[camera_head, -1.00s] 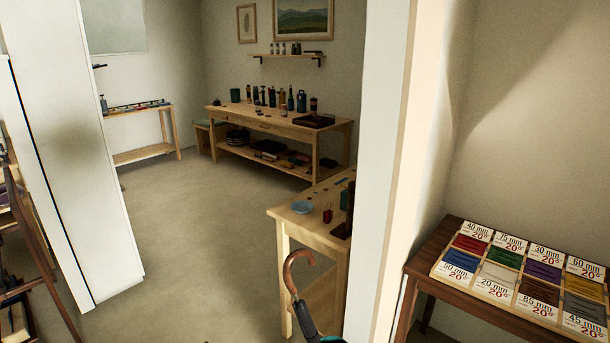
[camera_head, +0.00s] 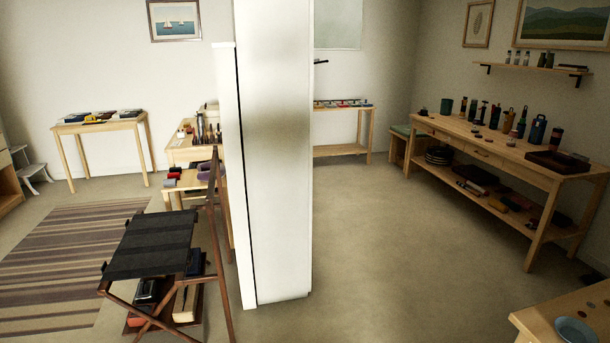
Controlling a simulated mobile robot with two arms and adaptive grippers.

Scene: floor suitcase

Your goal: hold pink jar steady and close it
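I cannot make out a pink jar in this view. Several jars and bottles (camera_head: 506,121) stand on the long wooden table at the right, too small and dark to tell apart well. Neither of my grippers shows in the head view.
A white partition (camera_head: 272,170) stands upright in the middle. A dark folding stool (camera_head: 152,246) is left of it, near a striped rug (camera_head: 62,262). The long wooden table (camera_head: 560,178) is at the right, and a table corner (camera_head: 545,318) is at lower right. Open floor (camera_head: 385,255) lies between.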

